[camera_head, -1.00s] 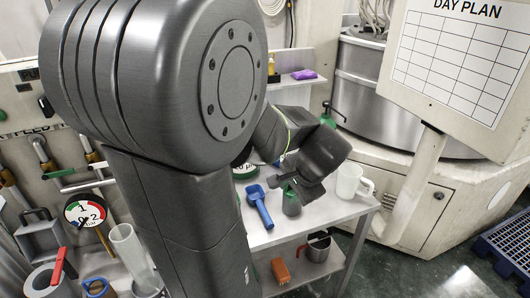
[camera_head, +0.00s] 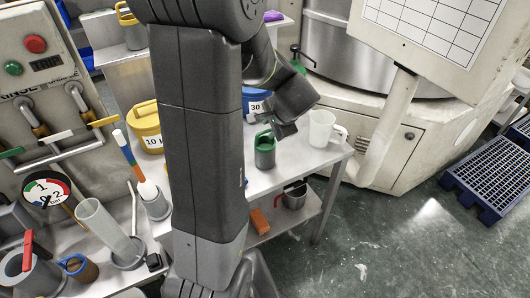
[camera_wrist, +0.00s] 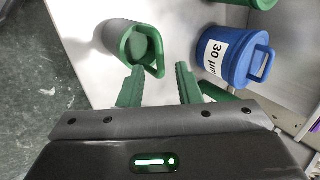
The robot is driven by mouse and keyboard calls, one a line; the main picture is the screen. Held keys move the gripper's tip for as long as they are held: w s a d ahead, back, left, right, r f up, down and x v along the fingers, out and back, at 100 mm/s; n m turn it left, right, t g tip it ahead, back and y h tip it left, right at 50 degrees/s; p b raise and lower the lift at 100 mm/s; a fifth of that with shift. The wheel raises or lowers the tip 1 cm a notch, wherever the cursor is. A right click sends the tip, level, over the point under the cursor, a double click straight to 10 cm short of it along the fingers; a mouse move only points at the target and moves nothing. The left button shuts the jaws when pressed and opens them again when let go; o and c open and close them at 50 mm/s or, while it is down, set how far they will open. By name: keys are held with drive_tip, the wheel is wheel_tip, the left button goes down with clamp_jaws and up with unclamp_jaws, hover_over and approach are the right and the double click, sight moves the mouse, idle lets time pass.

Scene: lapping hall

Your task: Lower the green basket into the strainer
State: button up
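I cannot tell whether this is the green basket alone or a basket seated in another vessel; no separate strainer can be made out. My gripper (camera_wrist: 157,68) is open with nothing between its green fingers. It is just above and beside the container, whose handle lies near the left fingertip. In the head view my gripper (camera_head: 284,130) is partly hard to see.
A white jug (camera_head: 322,128) stands right of the container. A blue bucket marked 30 (camera_wrist: 232,58) stands near the right finger. A yellow bucket (camera_head: 147,127) is farther left. An orange block (camera_head: 259,222) and a steel pot (camera_head: 295,196) are on the lower shelf.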

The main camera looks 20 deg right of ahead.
sight(266, 131)
drive_tip(key=shift+p+x, duration=0.35)
drive_tip(key=shift+x, duration=2.2)
drive_tip(key=shift+a, duration=0.1)
clamp_jaws()
